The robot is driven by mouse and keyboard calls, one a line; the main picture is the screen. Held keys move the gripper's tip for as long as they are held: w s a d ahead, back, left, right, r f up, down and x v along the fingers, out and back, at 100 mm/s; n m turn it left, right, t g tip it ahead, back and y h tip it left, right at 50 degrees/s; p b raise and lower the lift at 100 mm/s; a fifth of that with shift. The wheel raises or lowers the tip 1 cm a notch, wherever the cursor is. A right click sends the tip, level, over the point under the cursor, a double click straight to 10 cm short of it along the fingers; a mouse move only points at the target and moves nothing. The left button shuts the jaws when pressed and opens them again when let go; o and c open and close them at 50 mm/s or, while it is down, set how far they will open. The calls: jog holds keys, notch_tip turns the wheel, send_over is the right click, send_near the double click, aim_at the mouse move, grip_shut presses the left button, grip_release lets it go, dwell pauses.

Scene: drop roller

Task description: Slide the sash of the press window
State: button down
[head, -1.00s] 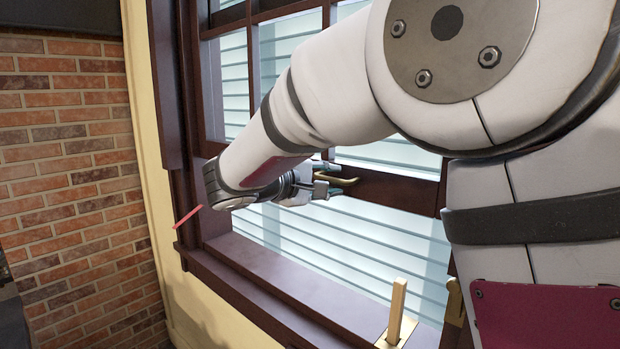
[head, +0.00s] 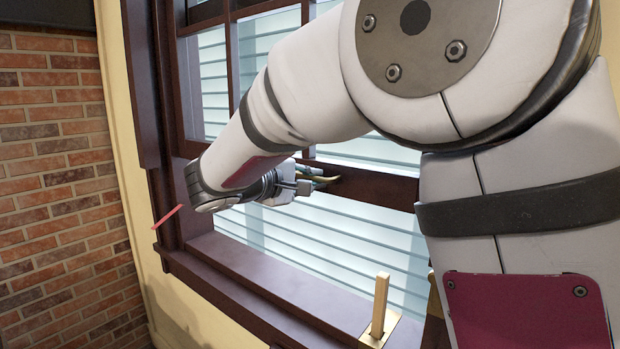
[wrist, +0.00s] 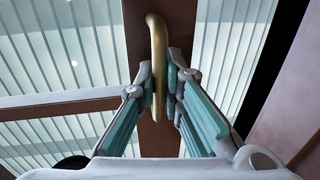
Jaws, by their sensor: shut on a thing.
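The dark brown window sash (head: 372,186) has a bottom rail that stands above the sill, with pale slats behind the gap. A brass handle (wrist: 157,60) is fixed on that rail; part of it also shows in the head view (head: 322,179). My gripper (wrist: 162,88) is shut on the handle, with a finger pad on each side of it. In the head view my gripper (head: 312,183) is at the rail, partly hidden behind my wrist.
The window sill (head: 262,290) runs below the sash. A brick wall (head: 55,190) lies to the left. My arm covers much of the window's right side.

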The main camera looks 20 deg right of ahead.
notch_tip(320, 180, down, 16)
jog(key=b, duration=1.1)
jog(key=c, duration=1.7)
grip_release()
jog(key=v, duration=1.2)
